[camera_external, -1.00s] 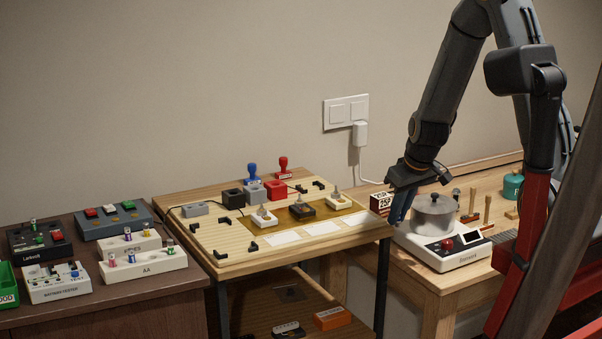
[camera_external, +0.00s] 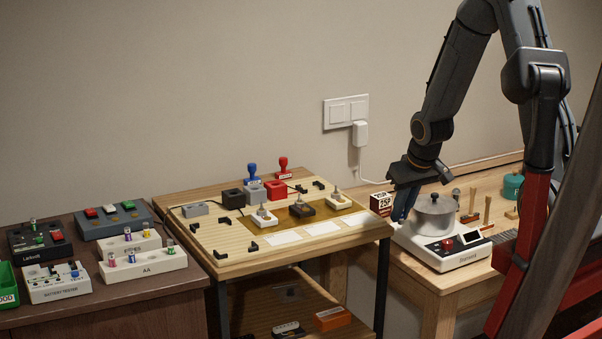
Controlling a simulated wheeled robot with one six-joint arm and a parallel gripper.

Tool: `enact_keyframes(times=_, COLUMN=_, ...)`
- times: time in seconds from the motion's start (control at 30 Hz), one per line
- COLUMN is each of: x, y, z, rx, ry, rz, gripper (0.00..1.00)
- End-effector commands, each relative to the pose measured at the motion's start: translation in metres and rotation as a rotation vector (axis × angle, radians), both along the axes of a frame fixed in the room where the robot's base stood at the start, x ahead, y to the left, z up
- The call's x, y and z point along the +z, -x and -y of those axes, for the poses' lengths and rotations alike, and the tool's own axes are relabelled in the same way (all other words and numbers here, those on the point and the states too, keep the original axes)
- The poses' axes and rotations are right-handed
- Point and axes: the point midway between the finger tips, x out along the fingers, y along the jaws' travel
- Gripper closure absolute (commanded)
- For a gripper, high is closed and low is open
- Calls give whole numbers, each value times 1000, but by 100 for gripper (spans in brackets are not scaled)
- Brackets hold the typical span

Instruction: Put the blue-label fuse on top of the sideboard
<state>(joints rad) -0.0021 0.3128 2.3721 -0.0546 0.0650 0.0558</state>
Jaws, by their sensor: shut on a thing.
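My gripper (camera_external: 402,212) points down over the light wooden bench at the right, between a small printed box and a pot on a white hot plate. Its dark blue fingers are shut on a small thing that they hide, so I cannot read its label. A dark brown cabinet (camera_external: 150,310) at the left, which may be the sideboard, carries small coloured cylinders standing in white holders (camera_external: 143,267). My gripper is far to the right of it.
The pot (camera_external: 436,216) on its hot plate (camera_external: 440,248) stands close right of my gripper. The printed box (camera_external: 380,204) is just left. A wooden work table (camera_external: 235,268) with stamps and small devices lies between bench and cabinet. A wall plug (camera_external: 360,133) trails a cord behind.

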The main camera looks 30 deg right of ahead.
Motion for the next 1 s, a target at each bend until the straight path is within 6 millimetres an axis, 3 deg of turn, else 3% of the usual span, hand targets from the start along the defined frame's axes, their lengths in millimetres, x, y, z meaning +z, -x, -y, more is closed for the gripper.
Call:
enact_keyframes(times=0.53, x=70, y=0, z=0, rx=-1, ry=-1, rz=3, gripper=100)
enact_keyframes(times=0.87, x=71, y=-56, z=42, rx=-92, ry=-3, rz=0, gripper=100)
enact_keyframes(times=1.0, x=73, y=-84, z=69, rx=-141, ry=-3, rz=0, gripper=100)
